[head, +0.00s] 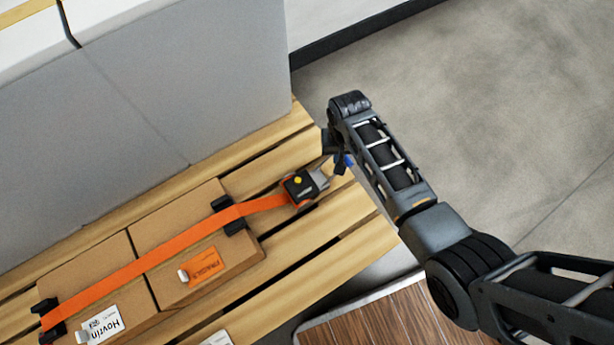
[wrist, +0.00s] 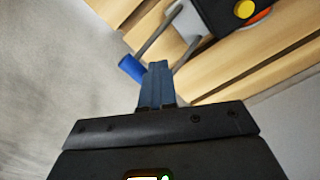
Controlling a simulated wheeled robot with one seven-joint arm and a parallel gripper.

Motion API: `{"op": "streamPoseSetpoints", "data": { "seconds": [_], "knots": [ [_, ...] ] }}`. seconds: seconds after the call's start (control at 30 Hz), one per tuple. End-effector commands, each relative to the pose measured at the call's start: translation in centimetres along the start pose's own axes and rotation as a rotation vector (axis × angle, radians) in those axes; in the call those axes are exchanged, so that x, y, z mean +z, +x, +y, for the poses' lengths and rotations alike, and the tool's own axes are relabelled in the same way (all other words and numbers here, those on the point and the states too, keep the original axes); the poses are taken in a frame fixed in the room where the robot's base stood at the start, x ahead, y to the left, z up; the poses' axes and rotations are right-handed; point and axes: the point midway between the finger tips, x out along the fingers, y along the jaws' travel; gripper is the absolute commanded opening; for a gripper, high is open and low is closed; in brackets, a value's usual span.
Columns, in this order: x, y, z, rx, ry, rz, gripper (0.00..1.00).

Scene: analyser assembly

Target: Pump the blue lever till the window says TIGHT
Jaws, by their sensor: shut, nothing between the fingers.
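The ratchet (head: 299,186) is a black body with a yellow spot, at the right end of an orange strap (head: 180,253). In the wrist view the ratchet body (wrist: 222,14) is at the top, cut off by the edge. Its grey metal lever arms reach down-left to a blue grip (wrist: 131,68). The blue grip also shows in the head view (head: 348,160), partly behind my arm. My gripper (wrist: 158,66) is shut and empty, its fingertips just right of the blue grip; I cannot tell if they touch. No readable window text shows.
The strap runs over two cardboard boxes (head: 190,220) on a slatted wooden pallet (head: 300,255). A grey panel (head: 190,90) stands behind them. Open concrete floor (head: 520,100) lies to the right. A brown wooden surface (head: 385,325) is at the bottom.

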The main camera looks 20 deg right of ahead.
Motion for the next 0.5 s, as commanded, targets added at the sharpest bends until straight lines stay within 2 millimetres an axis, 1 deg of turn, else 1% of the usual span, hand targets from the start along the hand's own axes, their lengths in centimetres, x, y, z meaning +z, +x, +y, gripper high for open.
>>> {"op": "streamPoseSetpoints", "data": {
  "seconds": [0.03,0.5],
  "knots": [
    [-0.5,-1.2,0.6,0.009,0.012,0.008,0.00],
    [-0.4,-4.3,0.5,0.007,0.010,0.006,0.00]
  ]
}}
